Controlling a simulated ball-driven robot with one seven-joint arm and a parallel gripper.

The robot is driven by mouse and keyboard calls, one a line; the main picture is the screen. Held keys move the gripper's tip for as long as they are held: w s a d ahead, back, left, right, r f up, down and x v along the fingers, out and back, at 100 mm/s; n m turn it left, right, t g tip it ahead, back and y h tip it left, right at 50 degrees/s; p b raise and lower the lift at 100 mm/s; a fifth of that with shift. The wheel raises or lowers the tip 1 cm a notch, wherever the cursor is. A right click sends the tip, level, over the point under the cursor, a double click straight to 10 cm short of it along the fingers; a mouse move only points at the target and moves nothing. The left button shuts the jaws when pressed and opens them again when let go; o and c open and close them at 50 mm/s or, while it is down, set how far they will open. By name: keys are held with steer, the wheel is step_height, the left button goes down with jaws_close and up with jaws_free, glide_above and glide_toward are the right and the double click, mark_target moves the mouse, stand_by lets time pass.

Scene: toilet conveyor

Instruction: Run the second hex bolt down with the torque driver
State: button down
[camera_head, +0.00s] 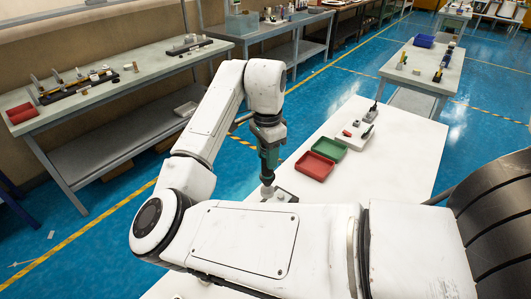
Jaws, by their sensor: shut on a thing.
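My gripper (268,126) points down over the white table and is shut on a teal torque driver (269,160). The driver stands roughly upright, with its dark lower end at a small grey metal part (286,197) on the table. My own arm hides most of this part and the table around it. I cannot make out either hex bolt, nor whether the driver tip touches one.
A red tray (315,167) and a green tray (329,149) lie right of the driver. Beyond them is a pale board (345,143) with small dark and red items. The white table (400,150) is bare at right. Workbenches (120,90) line the left wall.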

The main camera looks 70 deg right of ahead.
mark_target(268, 177)
steer(key=shift+f+b, duration=1.6)
steer(key=shift+f, duration=1.4)
steer(key=shift+f+b, duration=0.4)
steer(key=shift+f, duration=0.6)
steer(key=shift+f+p, duration=0.3)
steer(key=shift+p, duration=0.6)
stand_by(0.5)
steer(key=shift+s+f, duration=0.1)
stand_by(1.2)
steer(key=shift+p, duration=0.3)
